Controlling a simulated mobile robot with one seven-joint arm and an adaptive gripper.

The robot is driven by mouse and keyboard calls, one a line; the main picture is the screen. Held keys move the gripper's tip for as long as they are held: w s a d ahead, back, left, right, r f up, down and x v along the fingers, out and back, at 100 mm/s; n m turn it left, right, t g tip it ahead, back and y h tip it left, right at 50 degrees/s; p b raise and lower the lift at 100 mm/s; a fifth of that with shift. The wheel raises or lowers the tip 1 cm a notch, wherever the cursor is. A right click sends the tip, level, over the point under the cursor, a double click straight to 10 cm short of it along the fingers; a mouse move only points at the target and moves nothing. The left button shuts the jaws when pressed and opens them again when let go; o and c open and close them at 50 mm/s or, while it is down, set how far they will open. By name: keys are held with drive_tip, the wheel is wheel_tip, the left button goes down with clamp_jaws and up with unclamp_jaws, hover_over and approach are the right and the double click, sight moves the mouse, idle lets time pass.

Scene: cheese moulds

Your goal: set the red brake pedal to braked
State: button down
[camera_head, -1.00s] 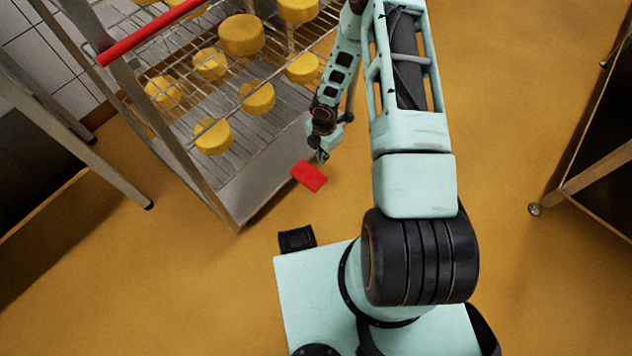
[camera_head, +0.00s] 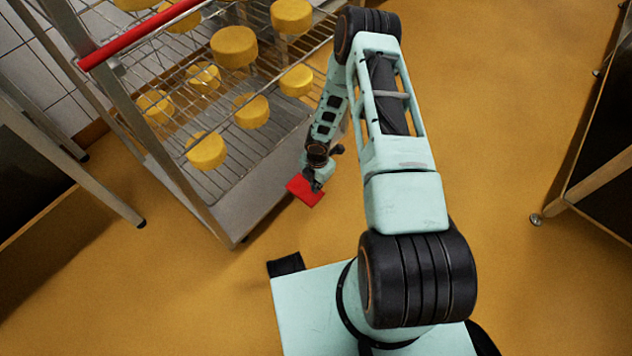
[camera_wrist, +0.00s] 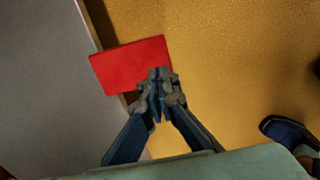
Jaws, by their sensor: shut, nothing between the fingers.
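The red brake pedal (camera_head: 304,191) is a flat plate that sticks out from the low front edge of the metal rack. It also shows in the wrist view (camera_wrist: 128,62), beside the rack's grey base. My gripper (camera_head: 316,187) points down at the pedal, with its fingers shut and empty. In the wrist view my gripper's fingertips (camera_wrist: 160,74) overlap the pedal's lower right part. I cannot tell for sure whether they touch it. The tips hide a small part of the pedal.
The wire rack (camera_head: 222,180) holds several yellow cheeses, and a red bar (camera_head: 140,35) runs along its upper end. A metal table (camera_head: 85,185) stands at the left and another (camera_head: 600,180) at the right. The yellow floor (camera_head: 500,90) between is clear.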

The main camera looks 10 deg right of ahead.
sight(317, 198)
drive_tip(key=shift+w+a+f+b, duration=0.1)
drive_tip(key=shift+f+b, duration=0.7)
drive_tip(key=shift+f, duration=1.9)
drive_tip(key=f+b, duration=0.4)
drive_tip(key=shift+s+f, duration=0.2)
drive_tip(key=shift+d+r, duration=0.15)
drive_tip(key=shift+d, duration=0.05)
